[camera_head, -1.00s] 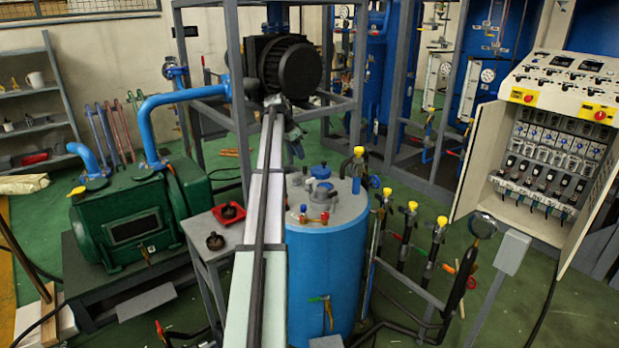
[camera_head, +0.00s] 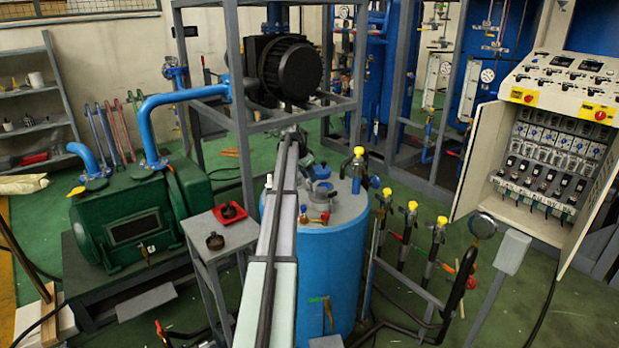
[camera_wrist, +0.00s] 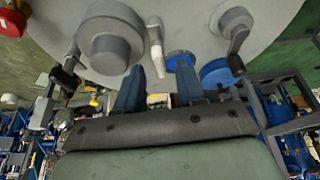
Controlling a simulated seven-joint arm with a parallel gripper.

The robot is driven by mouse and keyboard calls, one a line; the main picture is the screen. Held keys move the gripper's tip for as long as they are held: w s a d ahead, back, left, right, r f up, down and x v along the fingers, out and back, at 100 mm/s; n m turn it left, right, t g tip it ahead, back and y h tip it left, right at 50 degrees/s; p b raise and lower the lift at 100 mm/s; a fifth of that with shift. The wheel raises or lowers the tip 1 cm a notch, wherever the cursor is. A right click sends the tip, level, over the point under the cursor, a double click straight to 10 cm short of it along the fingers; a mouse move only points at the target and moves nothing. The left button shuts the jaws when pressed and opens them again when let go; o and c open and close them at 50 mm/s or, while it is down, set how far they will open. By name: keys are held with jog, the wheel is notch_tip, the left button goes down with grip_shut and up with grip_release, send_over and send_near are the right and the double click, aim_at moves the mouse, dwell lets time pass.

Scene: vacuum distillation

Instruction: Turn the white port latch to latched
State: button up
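The white port latch (camera_wrist: 155,48) shows in the wrist view on the grey lid (camera_wrist: 205,25) of the blue vessel (camera_head: 325,265). Its handle points down the picture toward my gripper (camera_wrist: 159,72). My gripper is open, with one blue-grey finger on each side of the handle's lower end. A gap shows on both sides, and I cannot tell how far the fingers are from it in depth. In the head view my gripper (camera_head: 306,159) is over the back of the vessel's lid. The latch cannot be made out there.
The lid also bears a large grey round fitting (camera_wrist: 110,40), dark-handled clamps (camera_wrist: 236,38) and blue caps (camera_wrist: 216,72). A small table with a red tray (camera_head: 230,212) stands left of the vessel. Yellow-topped valves (camera_head: 412,207) stand to its right.

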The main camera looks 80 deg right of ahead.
jog(key=shift+s+d+f, duration=0.15)
jog(key=shift+d+f, duration=0.05)
jog(key=shift+f, duration=0.3)
jog(key=shift+c, duration=0.2)
grip_shut()
